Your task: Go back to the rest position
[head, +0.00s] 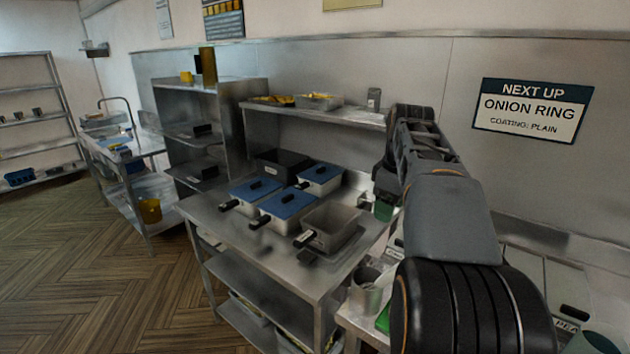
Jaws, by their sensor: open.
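My arm reaches up from the lower right and bends down at its far end. My gripper (381,190) is small and dark there, in front of the steel wall and to the right of the lidded pans. It is open, and nothing shows held in it. Its fingertips are hard to make out against a green thing behind or below them.
A steel table (232,226) holds blue-lidded pans (285,204), an open pan (330,226) and a black bin (282,164). A shelf (350,113) is above. A metal cup (366,296) stands near my arm. Floor (90,270) is clear at left.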

